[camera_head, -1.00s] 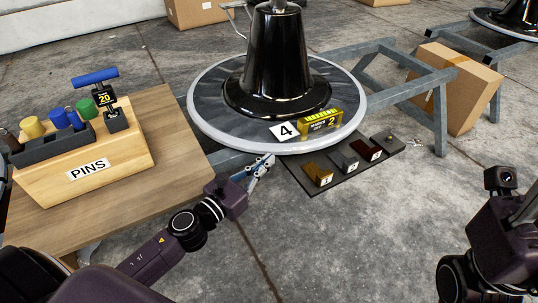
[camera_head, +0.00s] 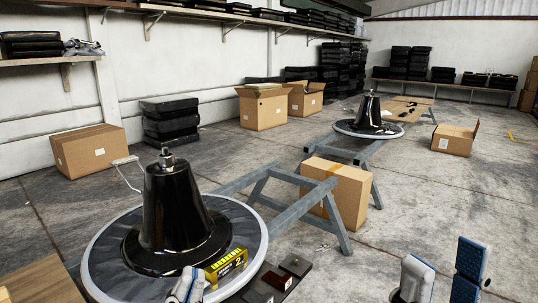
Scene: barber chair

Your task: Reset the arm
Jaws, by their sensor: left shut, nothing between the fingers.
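My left gripper (camera_head: 186,286) shows at the bottom edge as pale fingertips held together, in front of the near round base; nothing shows between them. The rest of my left arm is out of view. My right gripper (camera_head: 441,272) is at the bottom right, its two fingers spread wide apart with floor showing between them. One finger has a dark blue pad, the other a white back. The near black cone-shaped pedestal (camera_head: 170,205) stands on a round grey-rimmed base (camera_head: 97,262).
A metal frame (camera_head: 290,213) and cardboard box (camera_head: 345,195) stand behind. A second pedestal (camera_head: 369,108) is farther back. Floor at right is mostly clear.

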